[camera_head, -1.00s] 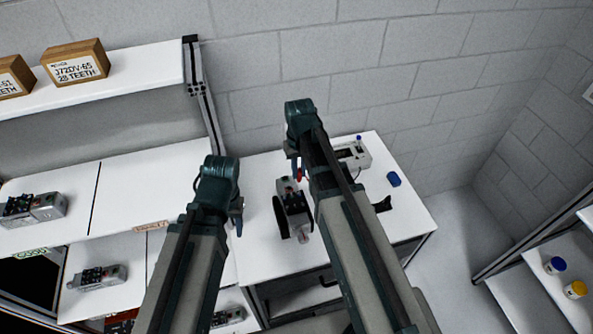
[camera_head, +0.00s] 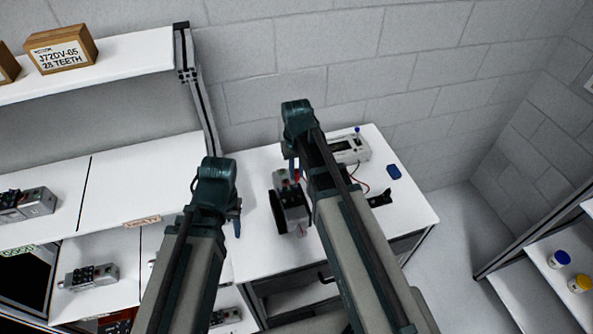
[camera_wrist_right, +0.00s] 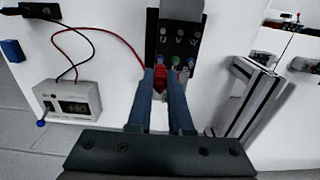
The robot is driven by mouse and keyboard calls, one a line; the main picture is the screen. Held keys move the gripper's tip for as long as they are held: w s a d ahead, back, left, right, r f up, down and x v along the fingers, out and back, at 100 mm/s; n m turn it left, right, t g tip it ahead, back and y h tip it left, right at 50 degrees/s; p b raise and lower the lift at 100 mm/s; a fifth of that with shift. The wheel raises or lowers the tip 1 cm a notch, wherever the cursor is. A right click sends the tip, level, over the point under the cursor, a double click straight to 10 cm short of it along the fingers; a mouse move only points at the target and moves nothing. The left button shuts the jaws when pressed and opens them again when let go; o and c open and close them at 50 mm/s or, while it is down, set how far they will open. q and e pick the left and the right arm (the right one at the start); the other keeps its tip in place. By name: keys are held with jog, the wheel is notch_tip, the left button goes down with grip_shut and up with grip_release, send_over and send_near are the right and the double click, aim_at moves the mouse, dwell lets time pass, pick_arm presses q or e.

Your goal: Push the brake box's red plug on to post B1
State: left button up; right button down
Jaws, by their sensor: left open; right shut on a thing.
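The brake box (camera_head: 350,150) is a pale box with a dark display at the back of the white table; it also shows in the right wrist view (camera_wrist_right: 70,108). Its red plug (camera_wrist_right: 160,80) is between the blue fingers of my right gripper (camera_wrist_right: 168,76), which is shut on it. The plug is close to the lower row of posts on the servo motor's dark terminal block (camera_wrist_right: 180,42). The letters U, V, W show above; no B1 mark is readable, and contact is unclear. The motor (camera_head: 291,204) lies on the table. My left gripper (camera_head: 238,218) is open and empty, left of the motor.
A red lead (camera_wrist_right: 112,38) and a black lead run from the brake box; the black one ends at a black object (camera_wrist_right: 40,10). A blue object (camera_head: 394,171) lies right of the box. Shelves with other motors (camera_head: 92,275) stand at the left.

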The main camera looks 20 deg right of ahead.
jog(key=shift+f+b, duration=1.15)
jog(key=shift+f, duration=0.25)
jog(key=shift+f, duration=0.2)
dwell(0.6)
jog(key=c, duration=0.8)
grip_release()
jog(key=shift+o, duration=0.2)
jog(key=shift+r, duration=0.15)
notch_tip(320, 180, up, 7)
jog(key=p, duration=0.7)
jog(key=shift+s, duration=0.1)
